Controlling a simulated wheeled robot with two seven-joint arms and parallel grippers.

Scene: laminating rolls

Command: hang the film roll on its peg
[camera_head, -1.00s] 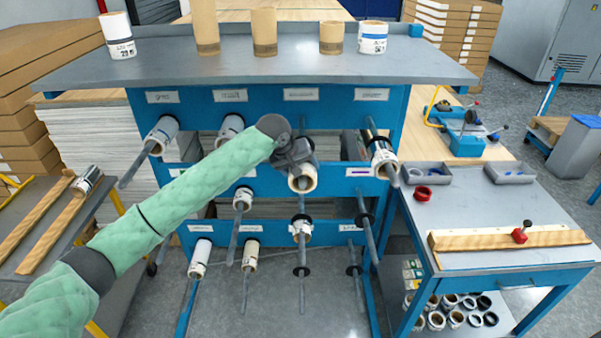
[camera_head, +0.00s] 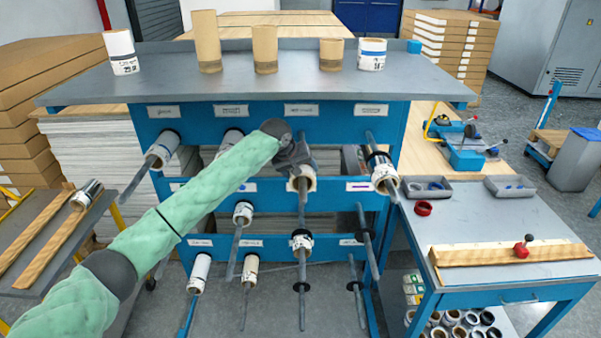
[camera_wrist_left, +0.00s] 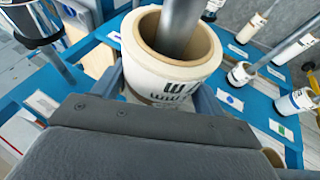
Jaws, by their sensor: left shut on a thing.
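My left gripper (camera_head: 300,168) is shut on a white film roll (camera_head: 304,181) with a tan core, in front of the rack's third column. In the left wrist view, the same roll (camera_wrist_left: 172,68) has dark print on its side. A grey peg (camera_wrist_left: 182,22) runs into its core, so the roll is around the peg. The gripper hides the roll's back and the peg's base. My right gripper is not in view.
The blue rack (camera_head: 255,125) carries several other pegs, many with rolls. A roll on a peg (camera_head: 383,172) hangs close on the right. Several rolls stand on the rack's grey top (camera_head: 285,88). A blue workbench (camera_head: 510,230) stands at the right, a cart (camera_head: 75,235) at the left.

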